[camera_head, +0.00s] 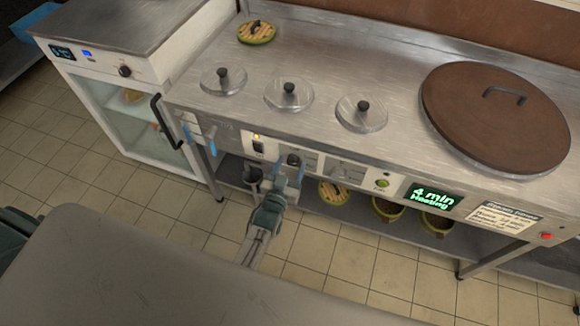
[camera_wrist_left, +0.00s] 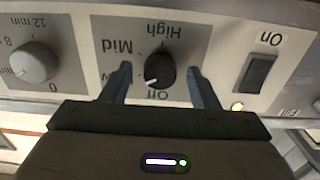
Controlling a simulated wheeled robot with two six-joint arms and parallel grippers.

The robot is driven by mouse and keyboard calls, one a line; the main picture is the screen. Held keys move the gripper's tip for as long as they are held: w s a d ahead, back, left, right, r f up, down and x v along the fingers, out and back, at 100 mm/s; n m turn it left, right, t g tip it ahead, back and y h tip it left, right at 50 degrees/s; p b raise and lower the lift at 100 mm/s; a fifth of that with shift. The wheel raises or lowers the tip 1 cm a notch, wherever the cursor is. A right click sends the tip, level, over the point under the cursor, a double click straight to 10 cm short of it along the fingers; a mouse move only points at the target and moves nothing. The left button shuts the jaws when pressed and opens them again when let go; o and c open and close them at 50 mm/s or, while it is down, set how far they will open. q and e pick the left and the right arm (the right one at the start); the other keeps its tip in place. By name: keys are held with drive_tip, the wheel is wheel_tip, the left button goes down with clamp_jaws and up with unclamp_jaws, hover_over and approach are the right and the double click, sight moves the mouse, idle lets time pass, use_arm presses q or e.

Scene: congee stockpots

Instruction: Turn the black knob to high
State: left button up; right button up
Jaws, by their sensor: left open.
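The black knob (camera_head: 293,160) is on the stove's front panel. In the left wrist view the knob (camera_wrist_left: 161,70) shows close up with its printed marks upside down. Its white pointer faces the lower left, between the Off mark below and the partly hidden mark at left. Mid is at upper left and High (camera_wrist_left: 165,29) is at the top. My left gripper (camera_head: 289,176) is open in front of the knob. In the wrist view the fingers of my left gripper (camera_wrist_left: 161,84) stand on either side of the knob, with gaps visible. My right gripper is not in view.
A black On switch (camera_wrist_left: 257,73) with a lit amber lamp is beside the knob. A grey timer knob (camera_wrist_left: 35,62) is on its other side. Blue-handled fittings (camera_head: 210,137) are at the panel's left end. A green-lit display (camera_head: 432,197) reads 4 min Heating.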

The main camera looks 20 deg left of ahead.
use_arm(q)
drive_tip(key=c, duration=1)
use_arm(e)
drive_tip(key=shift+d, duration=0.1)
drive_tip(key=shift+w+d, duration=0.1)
